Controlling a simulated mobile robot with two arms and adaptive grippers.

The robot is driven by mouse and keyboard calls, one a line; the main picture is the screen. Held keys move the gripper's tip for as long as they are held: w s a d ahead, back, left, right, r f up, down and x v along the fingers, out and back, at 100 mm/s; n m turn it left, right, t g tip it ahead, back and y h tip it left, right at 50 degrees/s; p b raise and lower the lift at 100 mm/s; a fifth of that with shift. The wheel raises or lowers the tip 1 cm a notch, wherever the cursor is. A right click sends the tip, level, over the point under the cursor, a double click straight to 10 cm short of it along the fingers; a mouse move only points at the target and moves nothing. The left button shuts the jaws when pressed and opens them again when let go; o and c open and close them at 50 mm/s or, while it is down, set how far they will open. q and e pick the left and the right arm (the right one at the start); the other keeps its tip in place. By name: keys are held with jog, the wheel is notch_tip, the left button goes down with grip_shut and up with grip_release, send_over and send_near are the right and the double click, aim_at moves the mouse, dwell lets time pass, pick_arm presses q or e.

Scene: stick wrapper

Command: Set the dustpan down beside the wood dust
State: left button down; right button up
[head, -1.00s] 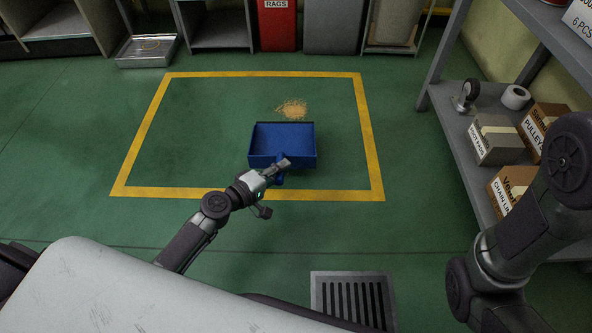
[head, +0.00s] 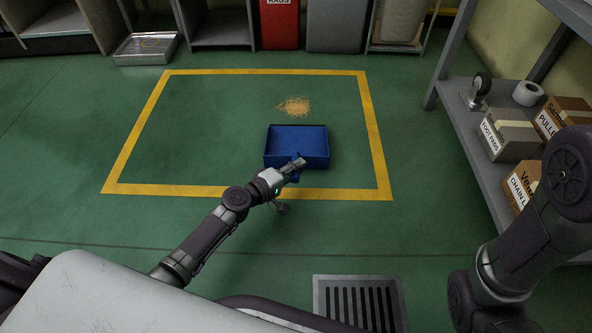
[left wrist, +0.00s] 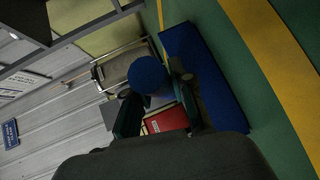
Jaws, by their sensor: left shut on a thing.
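The blue dustpan (head: 297,143) is at the end of my left arm in the head view, its open side facing the wood dust (head: 294,106). The dust is a small tan patch on the green floor, just beyond the pan, with a narrow gap of floor between them in the picture. My left gripper (head: 296,166) is shut on the dustpan's handle at the near side. The left wrist view shows the blue pan (left wrist: 203,85) and the round handle end (left wrist: 148,75) between the fingers. I cannot tell whether the pan touches the floor. My right gripper is out of view.
A yellow line (head: 250,192) frames the floor area around the pan and dust. A grey shelf (head: 470,140) with boxes stands at the right. A floor grate (head: 358,303) lies in front. A red bin (head: 279,25) and a metal tray (head: 146,49) are at the back.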

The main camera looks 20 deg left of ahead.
pick_arm(q)
jog(key=c, duration=1)
grip_release()
jog(key=shift+f, duration=0.1)
jog(key=shift+r, duration=0.25)
jog(key=p+v, duration=0.3)
jog(key=v, duration=0.9)
jog(key=shift+f, duration=0.1)
